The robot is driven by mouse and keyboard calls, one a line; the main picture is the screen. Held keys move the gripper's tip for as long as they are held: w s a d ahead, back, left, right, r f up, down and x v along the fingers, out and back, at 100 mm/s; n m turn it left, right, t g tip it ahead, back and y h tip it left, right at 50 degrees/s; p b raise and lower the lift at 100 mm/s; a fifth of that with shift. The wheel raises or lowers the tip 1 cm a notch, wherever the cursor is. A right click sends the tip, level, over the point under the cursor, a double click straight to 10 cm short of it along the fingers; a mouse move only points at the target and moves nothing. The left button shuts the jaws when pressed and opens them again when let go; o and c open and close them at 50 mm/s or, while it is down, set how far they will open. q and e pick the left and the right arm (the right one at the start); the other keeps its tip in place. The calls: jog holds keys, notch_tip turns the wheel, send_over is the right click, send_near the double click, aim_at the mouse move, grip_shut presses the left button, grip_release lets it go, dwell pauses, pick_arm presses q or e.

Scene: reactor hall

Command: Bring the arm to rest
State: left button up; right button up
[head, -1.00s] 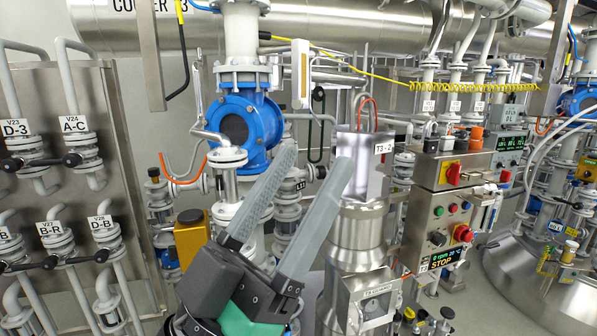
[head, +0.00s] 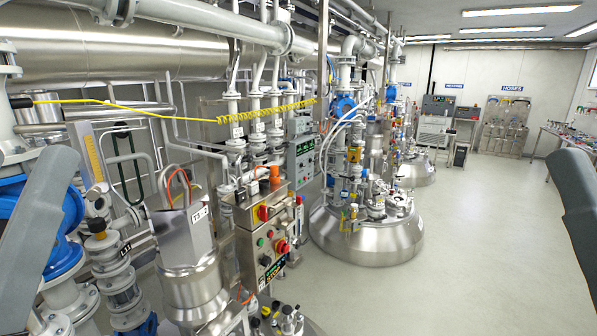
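Part of my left gripper (head: 40,225) stands at the left edge of the head view. One grey finger shows, pointing up and to the right, in front of a blue valve (head: 68,232). Its other finger is outside the picture, so its opening cannot be told. A grey finger-like part of my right gripper (head: 573,205) shows at the right edge, over the pale floor. The rest of it is cut off. No held object is visible at either gripper.
A steel vessel marked T3-2 (head: 187,250) and a control box (head: 268,235) stand at left centre. A large domed reactor (head: 365,245) is right of them. The floor (head: 490,240) at the right is clear. Racks and benches stand at the far wall.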

pick_arm(q)
notch_tip(320, 180, up, 15)
jog(key=p, duration=1.1)
jog(key=shift+r+p, duration=0.2)
jog(key=shift+p, duration=0.15)
pick_arm(e)
notch_tip(320, 180, up, 15)
jog(key=shift+r, duration=0.2)
